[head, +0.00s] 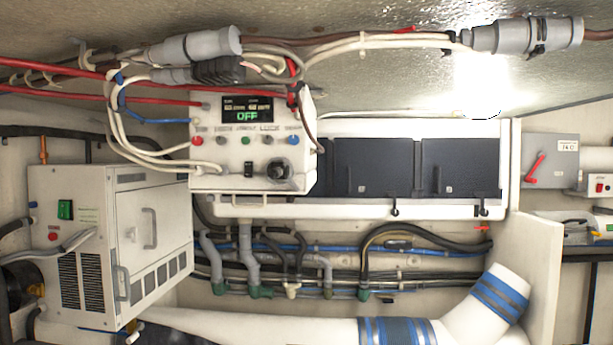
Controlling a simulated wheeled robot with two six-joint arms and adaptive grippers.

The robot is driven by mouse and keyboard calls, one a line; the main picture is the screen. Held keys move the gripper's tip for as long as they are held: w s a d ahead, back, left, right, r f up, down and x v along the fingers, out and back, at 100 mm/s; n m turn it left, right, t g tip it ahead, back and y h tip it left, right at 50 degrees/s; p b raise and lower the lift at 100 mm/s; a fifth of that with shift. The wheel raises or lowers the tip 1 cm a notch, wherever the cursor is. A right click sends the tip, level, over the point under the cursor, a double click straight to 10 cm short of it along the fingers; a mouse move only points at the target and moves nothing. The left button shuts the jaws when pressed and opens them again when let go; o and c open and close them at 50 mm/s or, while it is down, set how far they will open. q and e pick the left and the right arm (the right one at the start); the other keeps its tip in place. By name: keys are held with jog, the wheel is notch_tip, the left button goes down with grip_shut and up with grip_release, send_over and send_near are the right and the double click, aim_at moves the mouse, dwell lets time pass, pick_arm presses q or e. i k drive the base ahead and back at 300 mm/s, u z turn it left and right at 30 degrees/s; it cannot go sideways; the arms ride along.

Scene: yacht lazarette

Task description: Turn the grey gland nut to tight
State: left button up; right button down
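No part is clearly marked as the grey gland nut, and I cannot tell for sure which one it is. A grey ring with a black knob-like centre (279,170) sits at the lower right of the white control panel (235,182). Large grey ribbed cable fittings also show: one at the upper left (200,46) and one at the upper right (500,36), both on cable runs under the ceiling. How tight any of them is cannot be seen. The panel's display (247,110) reads OFF. Neither of my grippers is in view.
A white vented box (150,235) stands at the left. Dark panels (460,167) fill a white frame right of the control panel. A grey switch box (550,160) with a red handle is farther right. Hoses run below, above a white pipe (240,325) with blue bands.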

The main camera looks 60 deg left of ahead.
aim_at(225, 170)
jog(key=z, duration=0.15)
jog(key=i, duration=0.55)
jog(key=u, duration=2.1)
jog(key=i, duration=0.25)
jog(key=z, duration=0.1)
